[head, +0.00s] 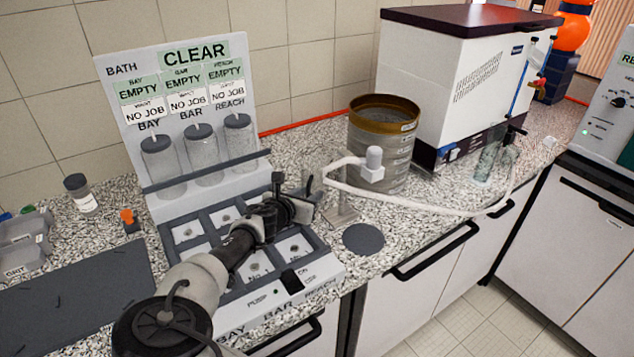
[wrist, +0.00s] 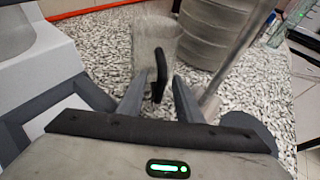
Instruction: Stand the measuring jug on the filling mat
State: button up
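The measuring jug (wrist: 154,45) is clear with a black upright handle (wrist: 161,75); it stands on the speckled counter ahead of my gripper in the wrist view. My gripper (wrist: 160,88) is open, one finger on each side of the handle's line; I cannot tell whether either finger touches it. In the head view my gripper (head: 293,190) is over the back right of the tray rack, and I cannot make out the jug clearly there. The filling mat, a dark round disc (head: 363,239), lies bare on the counter to the right of my gripper; its edge shows in the wrist view (wrist: 251,126).
A metal stand (head: 341,212) carries a white hose arm (head: 345,164) between gripper and mat. The sieve stack (head: 385,145) stands behind it. The white bath unit (head: 455,75) and a clear cylinder (head: 486,162) are farther right. The labelled rack (head: 185,75) is at left.

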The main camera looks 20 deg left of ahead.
jog(key=shift+s, duration=0.1)
grip_shut()
